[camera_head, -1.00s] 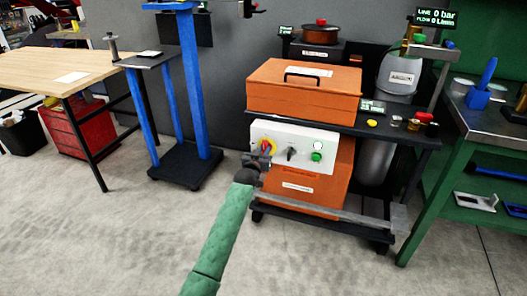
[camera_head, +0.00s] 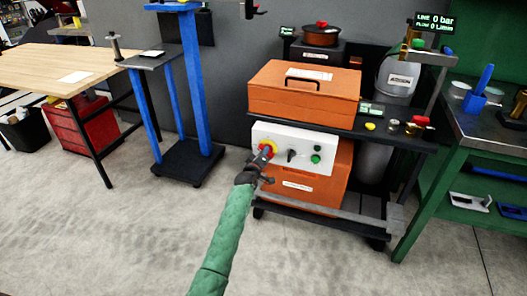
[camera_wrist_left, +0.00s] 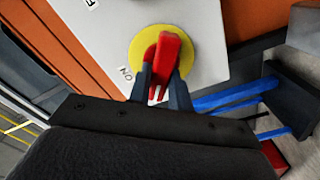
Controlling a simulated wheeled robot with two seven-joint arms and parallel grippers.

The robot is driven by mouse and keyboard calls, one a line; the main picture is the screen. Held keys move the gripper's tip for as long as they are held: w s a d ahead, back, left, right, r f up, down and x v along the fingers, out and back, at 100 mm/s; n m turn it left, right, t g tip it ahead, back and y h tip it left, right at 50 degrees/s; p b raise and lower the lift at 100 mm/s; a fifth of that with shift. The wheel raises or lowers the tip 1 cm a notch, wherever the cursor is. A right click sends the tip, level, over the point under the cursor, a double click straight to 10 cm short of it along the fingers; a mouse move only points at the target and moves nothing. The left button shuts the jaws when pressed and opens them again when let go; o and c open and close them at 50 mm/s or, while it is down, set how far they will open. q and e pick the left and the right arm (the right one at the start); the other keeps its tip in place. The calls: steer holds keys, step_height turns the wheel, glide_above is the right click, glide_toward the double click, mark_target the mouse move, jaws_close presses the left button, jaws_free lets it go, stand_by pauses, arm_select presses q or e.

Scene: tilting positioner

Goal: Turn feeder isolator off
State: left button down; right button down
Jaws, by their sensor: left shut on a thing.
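The feeder isolator is a red rotary handle on a yellow round plate (camera_wrist_left: 190,48), set on a white control panel (camera_head: 318,139) on the front of an orange machine. My left gripper (camera_head: 265,163) reaches up to it from below. In the left wrist view the two dark fingers of my left gripper (camera_wrist_left: 162,88) are shut on the red handle (camera_wrist_left: 165,60), one on each side. The word "ON" is printed on the panel beside the yellow plate. Part of another label shows near the top edge. My right gripper is not in view.
The panel also has a black selector switch (camera_head: 291,154) and a green button (camera_head: 315,159) close to the isolator. An orange lidded box (camera_head: 304,100) stands above. A black cart with a grey front rail (camera_head: 345,212) surrounds the machine. Open floor lies in front.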

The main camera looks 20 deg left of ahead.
arm_select(q)
steer(key=n, duration=0.2)
steer(key=n+p, duration=0.1)
steer(key=n, duration=0.4)
steer(key=shift+a+f, duration=0.1)
steer(key=shift+f, duration=0.2)
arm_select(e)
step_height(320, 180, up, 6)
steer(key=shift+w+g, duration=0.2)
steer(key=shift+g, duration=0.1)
arm_select(q)
steer(key=shift+n, duration=0.4)
steer(key=c, duration=1.3)
jaws_free()
steer(key=shift+s, duration=0.1)
steer(key=shift+s+a, duration=0.15)
steer(key=shift+s, duration=3.65)
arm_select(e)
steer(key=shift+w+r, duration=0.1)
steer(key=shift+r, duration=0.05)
